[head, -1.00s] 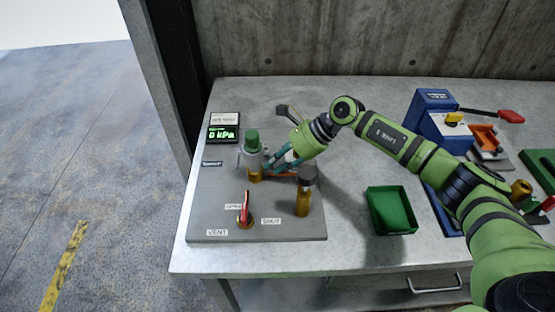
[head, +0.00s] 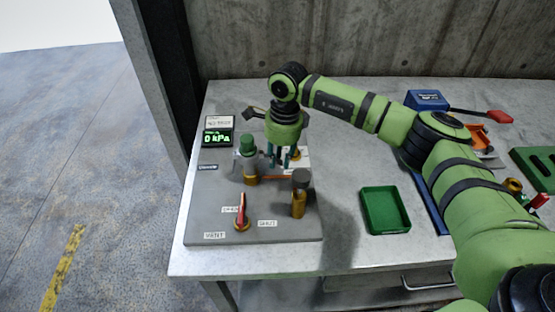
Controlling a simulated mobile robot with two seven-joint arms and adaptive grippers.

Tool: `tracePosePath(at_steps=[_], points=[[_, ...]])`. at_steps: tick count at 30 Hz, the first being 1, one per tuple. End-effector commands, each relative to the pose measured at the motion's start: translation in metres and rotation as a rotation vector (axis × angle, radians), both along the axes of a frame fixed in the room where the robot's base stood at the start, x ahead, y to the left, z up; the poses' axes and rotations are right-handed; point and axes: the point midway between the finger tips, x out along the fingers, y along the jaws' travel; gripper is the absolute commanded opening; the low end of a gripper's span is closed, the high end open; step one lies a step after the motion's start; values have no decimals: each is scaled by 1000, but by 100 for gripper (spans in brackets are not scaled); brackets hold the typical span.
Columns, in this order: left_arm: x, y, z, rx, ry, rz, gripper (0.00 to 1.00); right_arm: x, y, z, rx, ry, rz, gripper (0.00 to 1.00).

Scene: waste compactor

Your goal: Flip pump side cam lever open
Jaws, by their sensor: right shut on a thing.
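My right gripper (head: 285,158) comes down from above, its teal fingers pointing at the grey panel (head: 205,200). Its fingertips are at the fittings between the green-capped valve body (head: 249,160) and the dark-capped brass post (head: 299,198). It is shut on a small part there, which I take for the cam lever; the fingers hide most of it, so its angle cannot be told. An orange bar (head: 272,178) lies just below the fingertips. My left gripper is not in view.
A red-handled selector (head: 242,212) stands at the panel's front, near the OPEN, SHUT and VENT labels. A display (head: 218,137) reads 0 kPa. A green tray (head: 385,210) sits to the right. A blue box (head: 427,99) and a red-ended handle (head: 498,116) lie behind my arm.

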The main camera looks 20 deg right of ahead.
Motion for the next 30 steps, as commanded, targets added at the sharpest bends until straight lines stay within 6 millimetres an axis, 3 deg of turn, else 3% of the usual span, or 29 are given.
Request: tracePosePath(at_steps=[15,30], points=[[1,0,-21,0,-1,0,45,5,0,22,-391,92,-3,0],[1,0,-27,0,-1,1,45,5,0,28,-508,128,-2,0]])
